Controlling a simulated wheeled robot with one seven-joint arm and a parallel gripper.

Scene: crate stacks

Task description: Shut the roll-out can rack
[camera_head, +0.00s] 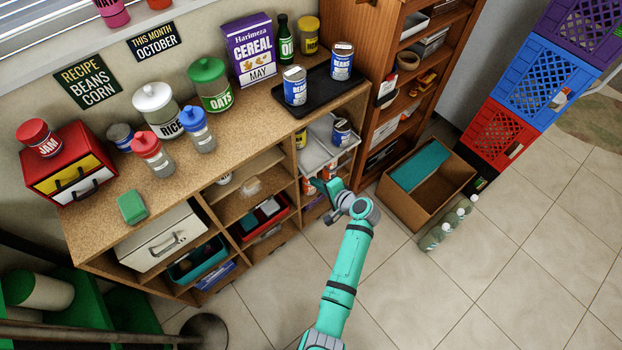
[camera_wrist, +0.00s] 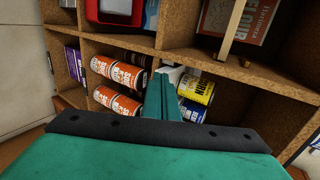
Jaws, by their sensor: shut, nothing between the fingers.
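The roll-out can rack (camera_head: 318,157) is in the right bay of the wooden cabinet, with a pale grey upper shelf that appears to stick out past the counter's front edge. A blue-labelled can (camera_head: 342,131) and a yellow can (camera_head: 301,138) stand on it. Orange-labelled cans sit lower down and show in the wrist view (camera_wrist: 118,73), beside a yellow-labelled can (camera_wrist: 197,89). My teal gripper (camera_head: 322,186) is shut and empty, low in front of the rack. In the wrist view its fingers (camera_wrist: 165,92) cover part of the rack; contact cannot be told.
A cardboard box (camera_head: 416,212) with a teal panel stands on the floor right of the rack, with clear bottles (camera_head: 436,236) beside it. A tall wooden shelf (camera_head: 379,105) adjoins the cabinet. Open bays with bins (camera_head: 262,229) lie left.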

